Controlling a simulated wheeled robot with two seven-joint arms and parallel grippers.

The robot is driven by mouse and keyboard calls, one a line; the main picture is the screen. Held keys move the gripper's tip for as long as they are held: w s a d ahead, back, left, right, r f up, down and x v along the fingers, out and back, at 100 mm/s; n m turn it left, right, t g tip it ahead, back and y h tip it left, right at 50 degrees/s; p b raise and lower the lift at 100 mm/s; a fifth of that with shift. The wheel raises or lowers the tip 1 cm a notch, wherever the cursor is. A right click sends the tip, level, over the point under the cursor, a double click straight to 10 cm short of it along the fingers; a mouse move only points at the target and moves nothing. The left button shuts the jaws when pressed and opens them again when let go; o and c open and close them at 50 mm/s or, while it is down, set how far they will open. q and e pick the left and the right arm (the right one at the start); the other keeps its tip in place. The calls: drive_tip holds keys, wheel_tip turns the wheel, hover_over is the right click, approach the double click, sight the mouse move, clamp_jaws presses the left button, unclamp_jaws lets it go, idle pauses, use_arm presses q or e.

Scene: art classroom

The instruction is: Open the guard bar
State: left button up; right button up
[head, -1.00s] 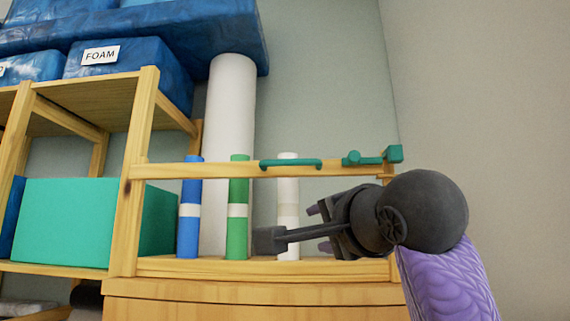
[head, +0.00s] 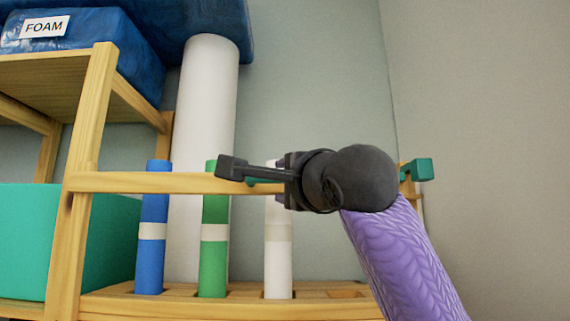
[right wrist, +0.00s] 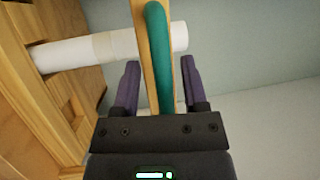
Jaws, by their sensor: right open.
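The guard bar (head: 140,182) is a level wooden rail across the front of a rack of rolls. A green handle (right wrist: 160,50) is on it. In the head view the handle is mostly hidden behind my right gripper (head: 283,181). A green latch (head: 418,169) is at the bar's right end, partly hidden by my arm. In the right wrist view, the open fingers of my right gripper (right wrist: 158,66) are on either side of the bar and handle, with gaps visible. The bar is across the rack. My left gripper is not in view.
Behind the bar stand a blue roll (head: 151,240), a green roll (head: 213,250) and a white roll (head: 278,255). A taller white roll (head: 205,120) is farther back. A shelf post (head: 85,160) is left. Blue foam (head: 215,20) overhangs above. The right wall (head: 480,120) is bare.

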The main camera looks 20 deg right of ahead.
drive_tip(key=shift+s+a+r, duration=0.15)
drive_tip(key=shift+s, duration=0.55)
drive_tip(key=shift+c, duration=1.1)
drive_tip(key=shift+w, duration=0.35)
drive_tip(key=c, duration=0.5)
drive_tip(key=shift+s, duration=0.1)
clamp_jaws()
drive_tip(key=shift+f, duration=0.2)
